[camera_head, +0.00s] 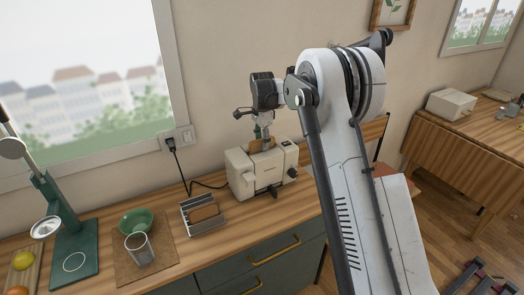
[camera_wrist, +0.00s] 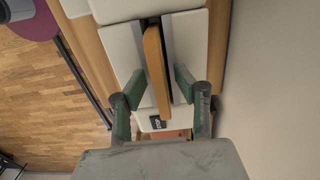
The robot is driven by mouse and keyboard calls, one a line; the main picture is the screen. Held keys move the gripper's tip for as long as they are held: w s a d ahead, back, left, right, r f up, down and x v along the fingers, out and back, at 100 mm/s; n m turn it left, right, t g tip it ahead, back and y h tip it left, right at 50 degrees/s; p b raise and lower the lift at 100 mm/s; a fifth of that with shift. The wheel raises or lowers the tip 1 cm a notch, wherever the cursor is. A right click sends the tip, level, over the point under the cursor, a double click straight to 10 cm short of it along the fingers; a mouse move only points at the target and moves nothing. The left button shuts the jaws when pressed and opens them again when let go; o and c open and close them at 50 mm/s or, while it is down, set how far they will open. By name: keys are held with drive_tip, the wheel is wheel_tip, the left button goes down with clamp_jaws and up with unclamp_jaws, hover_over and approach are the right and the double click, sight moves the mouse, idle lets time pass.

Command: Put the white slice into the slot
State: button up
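The cream toaster (camera_head: 243,174) stands on the wooden counter; its top also shows in the wrist view (camera_wrist: 190,35). A slice (camera_wrist: 157,75) with a brown edge stands edge-on in the toaster's slot (camera_wrist: 149,22), its upper part sticking out. Its face colour is hidden in the wrist view. My gripper (camera_head: 262,138) is right above the toaster, pointing down. In the wrist view its two green fingers (camera_wrist: 161,86) are apart, one on each side of the slice, with a gap visible on both sides.
A green bowl (camera_head: 136,219) and a metal cup (camera_head: 139,248) stand on a brown mat (camera_head: 157,252) to the left. A green lamp (camera_head: 72,235) stands further left. The toaster's black cord (camera_head: 183,175) runs to a wall socket. Counter is free in front of the rack.

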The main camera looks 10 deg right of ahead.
clamp_jaws()
drive_tip(key=shift+r, duration=0.1)
